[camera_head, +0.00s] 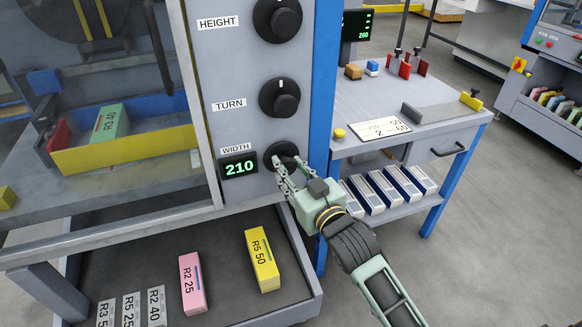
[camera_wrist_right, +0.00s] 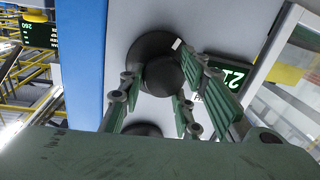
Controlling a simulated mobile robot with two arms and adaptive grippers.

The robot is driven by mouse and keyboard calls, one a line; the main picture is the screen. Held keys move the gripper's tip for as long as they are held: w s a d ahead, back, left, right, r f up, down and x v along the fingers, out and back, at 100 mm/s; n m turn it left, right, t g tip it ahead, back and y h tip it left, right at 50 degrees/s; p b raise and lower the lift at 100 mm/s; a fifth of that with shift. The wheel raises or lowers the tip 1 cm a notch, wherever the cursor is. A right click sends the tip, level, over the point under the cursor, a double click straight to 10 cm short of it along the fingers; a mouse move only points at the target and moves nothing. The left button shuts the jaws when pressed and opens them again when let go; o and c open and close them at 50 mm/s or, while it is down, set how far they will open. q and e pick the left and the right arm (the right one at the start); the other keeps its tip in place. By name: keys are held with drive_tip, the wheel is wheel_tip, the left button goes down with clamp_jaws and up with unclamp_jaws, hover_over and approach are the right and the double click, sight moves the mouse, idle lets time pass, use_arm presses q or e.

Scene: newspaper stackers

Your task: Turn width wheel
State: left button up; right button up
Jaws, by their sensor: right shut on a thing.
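In the right wrist view the wheel (camera_wrist_right: 152,55) shows a dark disc with a raised hub, and the fingers (camera_wrist_right: 165,90) reach to either side of that hub. A small white mark shows on the disc's rim. My left gripper is not in view.
The turn wheel (camera_head: 280,98) and height wheel (camera_head: 277,19) sit above on the same panel. A blue post (camera_head: 322,80) stands just right of the panel. A side table (camera_head: 440,90) is at right. A lower tray holds a yellow block (camera_head: 262,260) and a pink block (camera_head: 192,284).

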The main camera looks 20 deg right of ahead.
drive_tip(key=shift+d+r, duration=0.2)
drive_tip(key=o, duration=1.1)
drive_tip(key=shift+f, duration=0.1)
drive_tip(key=shift+c, duration=0.2)
drive_tip(key=shift+s+f, duration=0.1)
drive_tip(key=shift+s, duration=0.25)
drive_tip(key=s+d, duration=0.1)
drive_tip(key=s, duration=1)
drive_tip(key=shift+d+r, duration=0.3)
drive_tip(key=shift+d, duration=0.1)
